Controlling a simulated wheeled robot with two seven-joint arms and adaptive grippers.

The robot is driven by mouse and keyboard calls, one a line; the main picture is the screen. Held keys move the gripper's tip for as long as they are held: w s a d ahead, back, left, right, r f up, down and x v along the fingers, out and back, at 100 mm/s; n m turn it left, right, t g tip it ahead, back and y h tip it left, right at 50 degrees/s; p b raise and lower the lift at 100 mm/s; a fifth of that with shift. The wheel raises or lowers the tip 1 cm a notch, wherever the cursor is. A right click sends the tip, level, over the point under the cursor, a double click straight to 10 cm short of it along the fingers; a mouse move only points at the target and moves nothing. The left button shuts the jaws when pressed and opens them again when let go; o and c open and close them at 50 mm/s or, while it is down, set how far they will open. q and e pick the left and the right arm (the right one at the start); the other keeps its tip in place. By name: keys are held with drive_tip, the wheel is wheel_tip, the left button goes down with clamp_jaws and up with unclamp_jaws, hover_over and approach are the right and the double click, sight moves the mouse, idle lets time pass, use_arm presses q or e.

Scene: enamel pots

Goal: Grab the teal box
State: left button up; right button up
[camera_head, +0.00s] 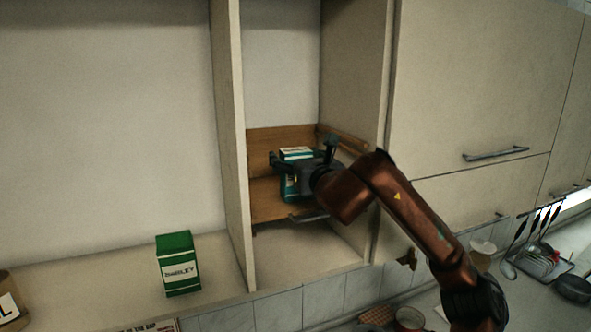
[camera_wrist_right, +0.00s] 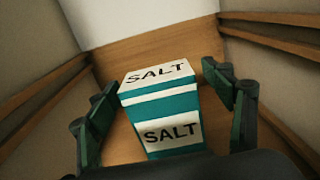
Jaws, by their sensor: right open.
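The teal box (camera_head: 291,188), with white bands lettered SALT, stands upright on a wooden shelf tray inside the open cabinet. It also shows in the right wrist view (camera_wrist_right: 163,104), between the two fingers. My right gripper (camera_head: 303,152) reaches into the cabinet from the right with its fingers apart on either side of the box. In the right wrist view the gripper (camera_wrist_right: 163,112) is open, with a visible gap between each finger and the box. The gripper body hides part of the box in the head view. My left gripper is not in view.
The wooden tray (camera_head: 262,212) has a back board and side rails, with cabinet side walls (camera_head: 232,130) close on both sides. A green box (camera_head: 178,264) stands on the lower shelf at left. Closed cabinet doors (camera_head: 480,80) are at right, with dishes and utensils below.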

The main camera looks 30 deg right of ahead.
drive_tip(key=shift+s+r, duration=0.1)
drive_tip(key=shift+s, duration=0.15)
drive_tip(key=shift+w, duration=0.35)
drive_tip(key=c, duration=0.5)
drive_tip(key=shift+s, duration=0.3)
drive_tip(key=c, duration=0.3)
drive_tip(key=shift+w, duration=0.1)
drive_tip(key=c, duration=0.6)
drive_tip(key=shift+c, duration=0.9)
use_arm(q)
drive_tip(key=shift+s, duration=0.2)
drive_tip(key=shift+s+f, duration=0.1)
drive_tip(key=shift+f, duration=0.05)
use_arm(e)
drive_tip(key=shift+r, duration=0.15)
